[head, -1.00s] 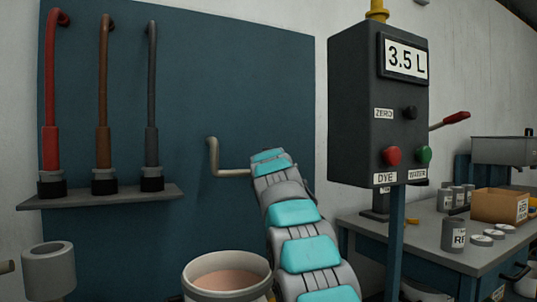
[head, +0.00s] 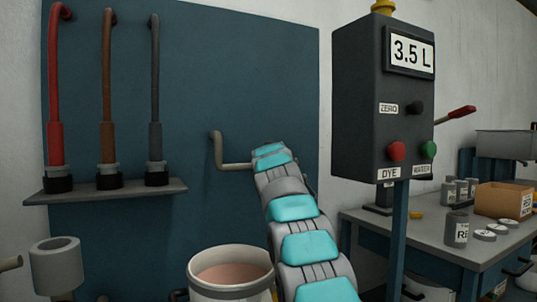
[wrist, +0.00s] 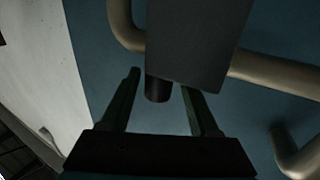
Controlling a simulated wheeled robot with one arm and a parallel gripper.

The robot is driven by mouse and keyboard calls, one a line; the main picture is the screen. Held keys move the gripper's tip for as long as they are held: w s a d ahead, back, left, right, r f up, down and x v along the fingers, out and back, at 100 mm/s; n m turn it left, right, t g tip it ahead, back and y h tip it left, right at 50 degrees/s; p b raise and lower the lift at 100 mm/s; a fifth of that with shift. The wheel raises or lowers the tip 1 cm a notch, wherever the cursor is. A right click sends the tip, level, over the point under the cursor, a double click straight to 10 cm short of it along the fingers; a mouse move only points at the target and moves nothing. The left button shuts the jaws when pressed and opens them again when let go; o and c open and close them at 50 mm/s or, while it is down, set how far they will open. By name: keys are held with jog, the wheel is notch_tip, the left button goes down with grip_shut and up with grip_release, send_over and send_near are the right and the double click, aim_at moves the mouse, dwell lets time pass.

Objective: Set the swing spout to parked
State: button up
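The swing spout looks to be the tan bent pipe (head: 217,150) in front of the blue wall panel. In the head view its upturned end shows left of my arm, and the rest runs right behind the arm. In the wrist view a tan pipe (wrist: 275,72) passes behind a dark grey block (wrist: 195,40) with a short dark cylinder (wrist: 157,90) below it. My gripper (wrist: 161,82) is open, its fingers pointing toward the block and the cylinder lying between them in the picture. I cannot tell whether they touch. My arm hides the gripper in the head view.
A bucket of pinkish liquid (head: 231,292) stands below, left of my arm. A control box (head: 362,125) reading 3.5 L is on the right. Three hoses stand on a shelf (head: 105,191) at left. A workbench (head: 470,247) with cans is at right. Another tan pipe (wrist: 297,155) shows in the wrist view.

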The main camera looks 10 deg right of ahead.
jog(key=shift+o, duration=0.2)
jog(key=shift+s, duration=0.15)
jog(key=s+a+b, duration=0.1)
jog(key=s+b, duration=0.1)
jog(key=s, duration=0.5)
jog(key=shift+s+a+b, duration=0.2)
jog(key=shift+b, duration=0.15)
dwell(0.4)
